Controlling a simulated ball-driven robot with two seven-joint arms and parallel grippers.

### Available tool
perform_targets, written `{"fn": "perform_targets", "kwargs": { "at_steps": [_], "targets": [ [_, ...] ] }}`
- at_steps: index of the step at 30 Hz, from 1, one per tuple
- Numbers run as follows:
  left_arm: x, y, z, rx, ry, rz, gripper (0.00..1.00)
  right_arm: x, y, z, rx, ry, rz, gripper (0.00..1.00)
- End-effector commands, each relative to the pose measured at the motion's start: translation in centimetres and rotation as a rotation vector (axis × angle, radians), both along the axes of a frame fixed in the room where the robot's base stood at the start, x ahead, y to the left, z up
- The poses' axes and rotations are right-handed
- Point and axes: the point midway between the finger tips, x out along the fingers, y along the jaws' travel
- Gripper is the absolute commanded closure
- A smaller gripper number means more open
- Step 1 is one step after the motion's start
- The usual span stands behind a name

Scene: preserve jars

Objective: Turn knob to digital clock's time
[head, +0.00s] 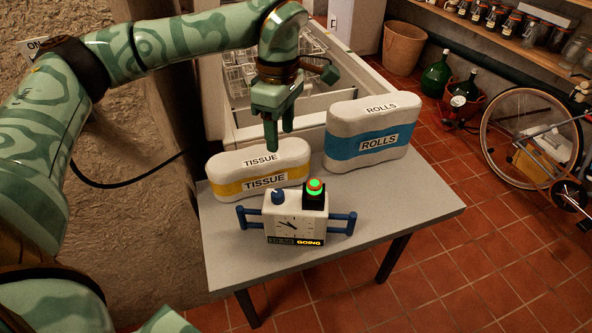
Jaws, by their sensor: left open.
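A white clock box (297,229) stands on the grey table, with a dial and two dark hands on its front face. A blue knob (278,197) sits on the box's top left. A green-lit button (315,186) on a black base is at its top right. Blue handles stick out on both sides. My left gripper (279,142) points down, open and empty, above and behind the knob, apart from it. My right gripper is not in view.
A yellow-banded TISSUE pack (228,163) stands right behind the clock, under my left gripper. A blue-banded ROLLS pack (399,105) stands at the back right. The grey table (410,208) is bare to the right. An open white appliance with racks (320,106) is behind.

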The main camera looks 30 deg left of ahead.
Motion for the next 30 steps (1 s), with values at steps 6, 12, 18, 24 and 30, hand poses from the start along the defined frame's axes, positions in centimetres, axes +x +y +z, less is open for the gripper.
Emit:
{"fn": "perform_targets", "kwargs": {
  "at_steps": [6,12,18,24,30],
  "targets": [
    [-0.7,0.2,-3.3,0.005,0.006,0.003,0.5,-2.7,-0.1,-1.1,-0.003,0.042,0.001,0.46],
    [-0.3,0.0,-9.0,0.003,0.014,0.002,0.5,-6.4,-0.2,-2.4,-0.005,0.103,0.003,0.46],
    [-0.5,0.0,-13.5,0.002,0.012,0.002,0.5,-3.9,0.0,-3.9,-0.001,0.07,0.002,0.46],
    [-0.6,0.0,-15.8,0.003,0.007,0.002,0.5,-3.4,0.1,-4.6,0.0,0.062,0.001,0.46],
    [-0.6,0.0,-16.3,0.002,0.006,0.002,0.5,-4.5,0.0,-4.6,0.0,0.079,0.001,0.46]
  ]
}}
